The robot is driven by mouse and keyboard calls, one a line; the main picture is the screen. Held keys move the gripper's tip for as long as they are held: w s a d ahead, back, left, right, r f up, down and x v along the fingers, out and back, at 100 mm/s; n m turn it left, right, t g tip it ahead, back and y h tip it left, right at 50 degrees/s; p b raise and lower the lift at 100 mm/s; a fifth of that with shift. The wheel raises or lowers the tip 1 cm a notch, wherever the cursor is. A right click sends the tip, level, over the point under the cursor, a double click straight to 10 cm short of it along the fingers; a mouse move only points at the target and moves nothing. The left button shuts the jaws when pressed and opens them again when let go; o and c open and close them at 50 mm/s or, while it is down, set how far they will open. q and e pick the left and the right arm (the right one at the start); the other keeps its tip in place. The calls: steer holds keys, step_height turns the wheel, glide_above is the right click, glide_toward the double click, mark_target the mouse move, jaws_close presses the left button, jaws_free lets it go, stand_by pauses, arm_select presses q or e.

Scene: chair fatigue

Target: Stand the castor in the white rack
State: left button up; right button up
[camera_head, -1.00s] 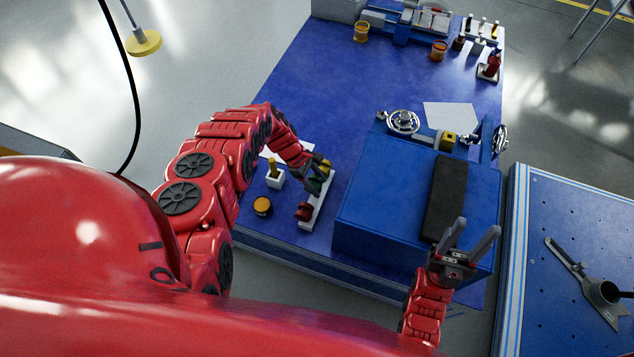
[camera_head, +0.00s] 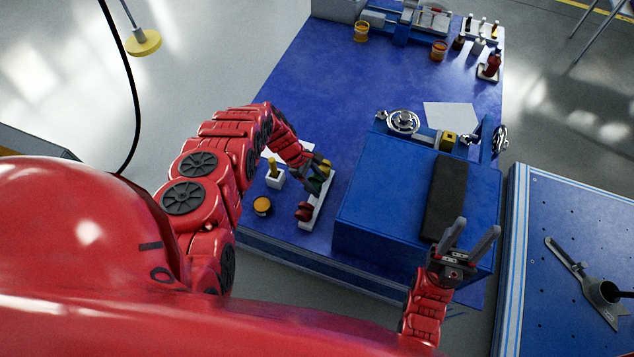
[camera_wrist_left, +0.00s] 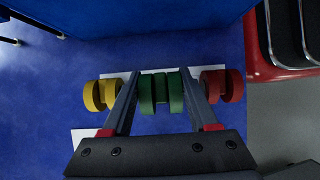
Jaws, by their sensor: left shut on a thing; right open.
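The white rack (camera_head: 320,208) is a narrow strip on the blue bench, just left of the blue machine. A yellow castor (camera_head: 325,168) is at its far end and a red castor (camera_head: 304,211) at its near end. My left gripper (camera_head: 317,183) is shut on the green castor (camera_wrist_left: 160,93), between those two. In the left wrist view, the green wheels are between my fingertips, with the yellow castor (camera_wrist_left: 95,95) left and the red castor (camera_wrist_left: 224,86) right. Whether the green castor rests fully in the rack is hidden. My right gripper (camera_head: 467,240) is open and empty near the machine's front right.
A white holder (camera_head: 275,181) with a yellow-topped item and an orange-topped jar (camera_head: 262,205) stand left of the rack. The large blue machine (camera_head: 385,205) blocks the right side. The bench behind (camera_head: 350,90) is mostly clear.

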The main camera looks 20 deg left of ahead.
arm_select(q)
steer(key=shift+f, duration=0.2)
steer(key=shift+f+b, duration=0.3)
steer(key=shift+b, duration=0.15)
steer(key=shift+f+b, duration=1.15)
steer(key=shift+f, duration=0.1)
steer(key=o, duration=1.3)
steer(key=shift+r, duration=0.1)
steer(key=shift+o, duration=0.2)
steer(key=v, duration=1.7)
steer(key=shift+r+b, duration=0.15)
steer(key=shift+b, duration=0.15)
steer(key=shift+a, duration=0.15)
